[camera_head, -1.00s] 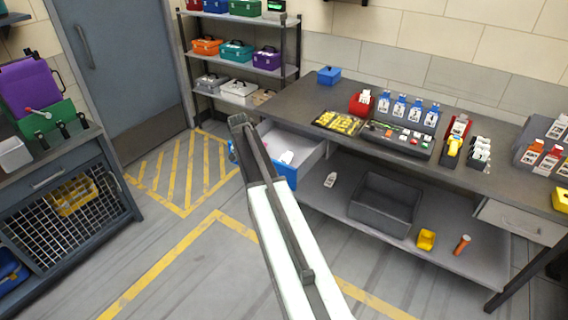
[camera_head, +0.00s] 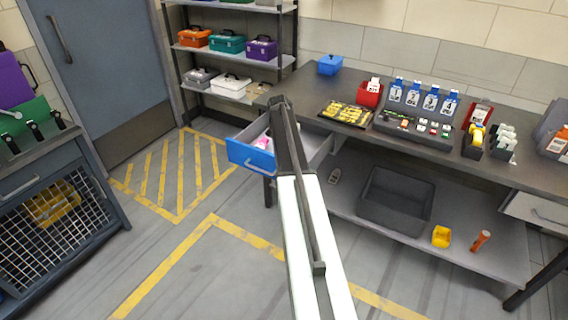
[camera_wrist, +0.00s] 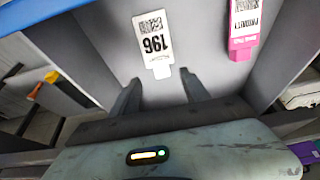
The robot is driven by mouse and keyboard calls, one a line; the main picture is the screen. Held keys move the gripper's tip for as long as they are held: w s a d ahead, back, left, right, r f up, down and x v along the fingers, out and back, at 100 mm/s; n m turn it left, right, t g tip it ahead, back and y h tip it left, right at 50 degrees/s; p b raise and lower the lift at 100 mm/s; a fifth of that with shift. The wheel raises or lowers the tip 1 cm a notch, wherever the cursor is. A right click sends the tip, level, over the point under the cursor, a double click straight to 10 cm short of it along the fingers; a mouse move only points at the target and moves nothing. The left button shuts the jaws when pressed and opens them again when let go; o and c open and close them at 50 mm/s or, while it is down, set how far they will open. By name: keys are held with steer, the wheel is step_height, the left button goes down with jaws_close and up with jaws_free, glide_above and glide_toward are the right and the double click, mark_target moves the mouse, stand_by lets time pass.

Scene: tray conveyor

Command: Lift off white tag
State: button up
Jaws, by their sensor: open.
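A white tag (camera_wrist: 152,42) printed with 196 and a square code lies in the grey inside of an open drawer (camera_wrist: 95,35), shown in the wrist view. My gripper (camera_wrist: 160,92) is open and empty. Its two fingers point at the tag's near end, which sits just beyond and between the fingertips, with no visible contact. A pink tag (camera_wrist: 242,30) with a white label lies to the right of it. In the head view the drawer has a blue front (camera_head: 250,158), and my arm hides part of its inside. I cannot make out the white tag there.
The drawer sticks out from a workbench (camera_head: 300,90) carrying a blue box (camera_head: 330,64), a red bin (camera_head: 368,95) and a tray of yellow pieces (camera_head: 345,113). A grey bin (camera_head: 395,200) stands on the lower shelf. Striped floor left of the drawer is clear.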

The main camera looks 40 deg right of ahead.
steer(key=shift+w+f, duration=0.35)
steer(key=shift+f, duration=0.1)
steer(key=b+x, duration=0.2)
steer(key=shift+f+b, duration=0.25)
steer(key=shift+b, duration=0.05)
steer(key=b+x, duration=0.4)
steer(key=x, duration=0.1)
steer(key=shift+s+d+f+b, duration=0.1)
steer(key=shift+d+b, duration=0.3)
steer(key=shift+d, duration=0.05)
steer(key=c, duration=1)
